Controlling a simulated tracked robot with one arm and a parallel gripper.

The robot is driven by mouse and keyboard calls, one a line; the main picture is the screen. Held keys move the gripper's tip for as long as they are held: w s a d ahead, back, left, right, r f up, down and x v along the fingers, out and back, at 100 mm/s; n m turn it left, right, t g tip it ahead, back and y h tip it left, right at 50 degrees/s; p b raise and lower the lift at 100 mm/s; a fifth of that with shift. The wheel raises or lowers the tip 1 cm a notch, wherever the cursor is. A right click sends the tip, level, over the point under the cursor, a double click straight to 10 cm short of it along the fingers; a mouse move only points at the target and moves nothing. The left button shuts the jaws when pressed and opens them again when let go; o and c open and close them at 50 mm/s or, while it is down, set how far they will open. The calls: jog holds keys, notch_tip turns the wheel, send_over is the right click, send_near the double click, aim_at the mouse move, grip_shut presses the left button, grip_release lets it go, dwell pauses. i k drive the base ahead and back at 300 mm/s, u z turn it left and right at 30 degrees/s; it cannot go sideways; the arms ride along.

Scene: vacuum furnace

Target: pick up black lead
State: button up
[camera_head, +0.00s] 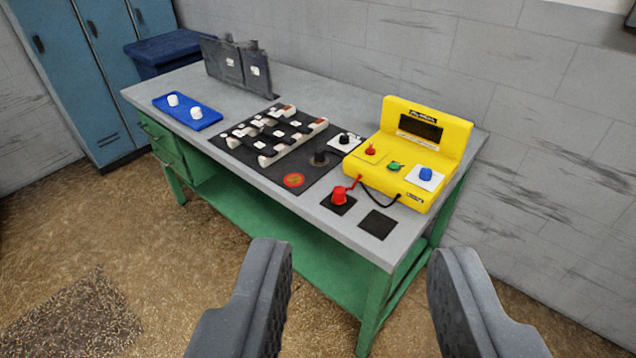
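A yellow meter box (408,150) with a dark display stands at the right end of the grey-topped bench. A black cable (380,203) loops along its front edge; which plug it ends in cannot be told. A small black plug or knob (345,138) sits on a white square left of the meter. A larger black cylinder (320,158) stands on the dark board just left of it. A red plug (339,196) on a black square is joined by a red lead to the meter. My gripper (358,265) is open and empty, in front of the bench and apart from everything on it.
The dark board (262,172) carries white and black blocks and a red disc. A bare black square (378,224) lies near the front right corner. A blue tray (187,111) with two white knobs and dark upright panels (236,65) are further left. The bench (300,225) has green legs and shelf.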

aim_at(319, 158)
jog(key=u, duration=1.1)
jog(key=i, duration=2.05)
jog(key=z, duration=0.65)
